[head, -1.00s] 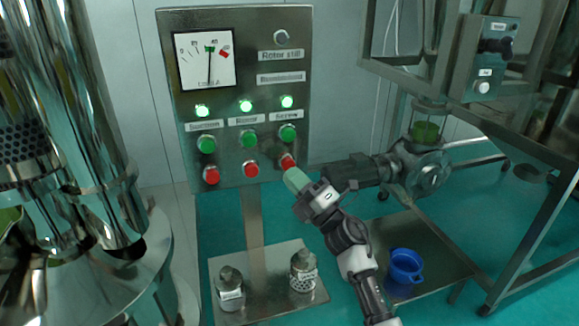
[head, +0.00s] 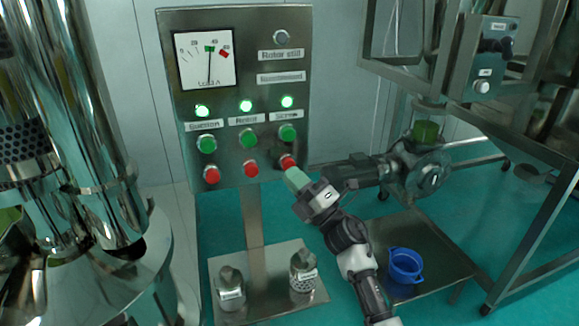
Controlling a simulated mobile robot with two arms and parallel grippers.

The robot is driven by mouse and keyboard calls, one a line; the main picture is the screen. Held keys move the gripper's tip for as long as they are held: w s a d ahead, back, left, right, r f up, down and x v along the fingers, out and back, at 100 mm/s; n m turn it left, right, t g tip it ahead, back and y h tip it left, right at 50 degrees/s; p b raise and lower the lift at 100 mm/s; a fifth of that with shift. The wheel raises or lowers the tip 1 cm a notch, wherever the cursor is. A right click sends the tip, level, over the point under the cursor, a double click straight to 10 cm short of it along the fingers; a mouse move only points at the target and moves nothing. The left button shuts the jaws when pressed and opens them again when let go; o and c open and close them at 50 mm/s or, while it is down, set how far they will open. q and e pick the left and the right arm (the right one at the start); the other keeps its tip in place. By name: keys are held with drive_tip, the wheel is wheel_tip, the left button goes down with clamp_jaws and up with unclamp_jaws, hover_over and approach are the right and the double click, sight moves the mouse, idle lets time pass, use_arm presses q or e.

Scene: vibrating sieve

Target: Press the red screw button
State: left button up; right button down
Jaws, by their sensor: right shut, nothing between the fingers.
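The red screw button (head: 287,161) is the rightmost in the lower row of the grey control panel (head: 228,170), below the green screw button (head: 288,133) and a lit green lamp (head: 287,101). My right gripper (head: 294,176) comes in from the lower right. It is shut and empty, and its greenish tip is right at the red screw button, covering its lower right edge. I cannot tell whether it touches the button. My left gripper does not show.
Other red buttons (head: 251,168) and green buttons (head: 207,143) are to the left on the panel, under a gauge (head: 205,59). A shiny metal machine (head: 100,150) fills the left side. A blue cup (head: 404,266) stands on a low metal platform at lower right.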

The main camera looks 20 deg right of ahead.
drive_tip(key=shift+w, duration=0.4)
drive_tip(key=shift+w+b, duration=0.45)
drive_tip(key=shift+b, duration=0.05)
idle(0.6)
drive_tip(key=shift+s, duration=0.1)
drive_tip(key=shift+s+p, duration=0.45)
drive_tip(key=shift+s, duration=0.35)
drive_tip(key=shift+s+d+p, duration=0.1)
drive_tip(key=shift+s+p, duration=0.9)
drive_tip(key=shift+s, duration=1.5)
